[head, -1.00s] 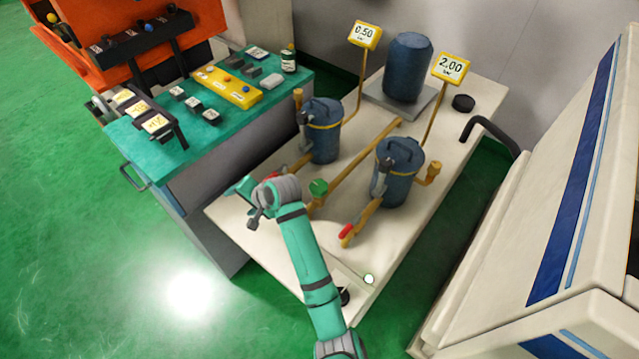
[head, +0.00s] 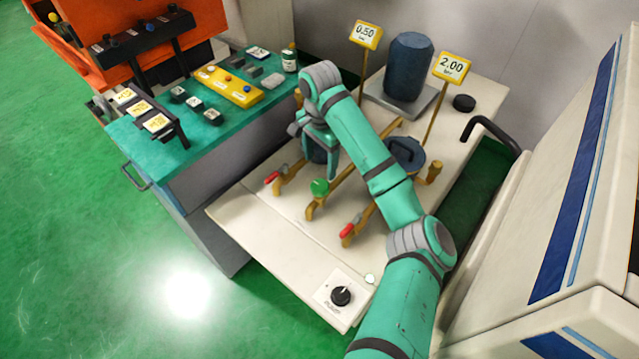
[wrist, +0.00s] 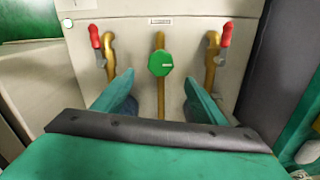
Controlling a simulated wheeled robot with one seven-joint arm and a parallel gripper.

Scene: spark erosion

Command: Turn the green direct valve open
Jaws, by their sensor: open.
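The green valve knob (head: 320,187) sits on the middle brass pipe of the white bench, between two pipes with red handles. In the wrist view the green knob (wrist: 161,63) is faceted, with a small pale mark, and lies beyond the fingertips, roughly midway between them. My gripper (head: 322,168) is over the bench, behind the knob in the head view. In the wrist view my gripper (wrist: 158,85) has its two fingers spread apart with nothing between them. The knob and fingers look apart.
Red handles stand at the left (head: 271,178) and right (head: 347,230) of the knob. A blue canister (head: 408,158) is partly hidden by my arm; another is mostly hidden behind my gripper. A black dial (head: 341,295) is at the bench front. The bench's front left is clear.

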